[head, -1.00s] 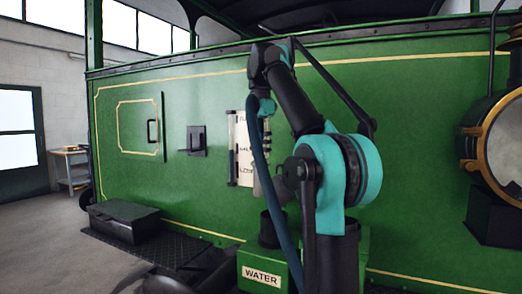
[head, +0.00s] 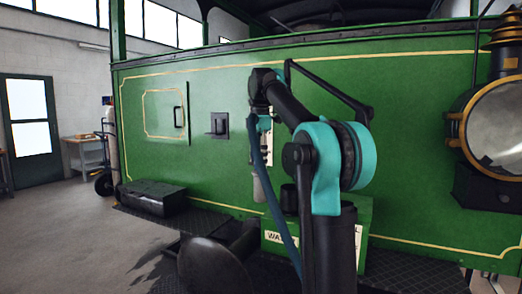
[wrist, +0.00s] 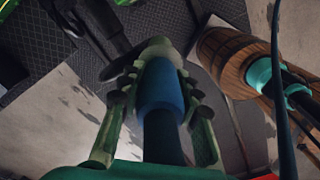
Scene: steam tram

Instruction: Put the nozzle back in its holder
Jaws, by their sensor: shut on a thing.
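My gripper (head: 263,124) is shut on the nozzle, in front of the tram's green side. In the wrist view my gripper (wrist: 160,95) has its fingers on both sides of the nozzle's blue grip (wrist: 162,88). The nozzle's grey end (head: 258,188) hangs down below the gripper. A blue hose (head: 276,212) runs down from it past my arm. A dark square bracket with a small projecting part (head: 219,125), which looks like the holder, is on the green panel left of the gripper. It is empty and apart from the nozzle.
A green box with a WATER label (head: 272,237) stands behind my arm. A black box (head: 152,197) sits on the running board at left. A wooden barrel (wrist: 225,60) is close at right in the wrist view. Open floor (head: 60,240) lies at left.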

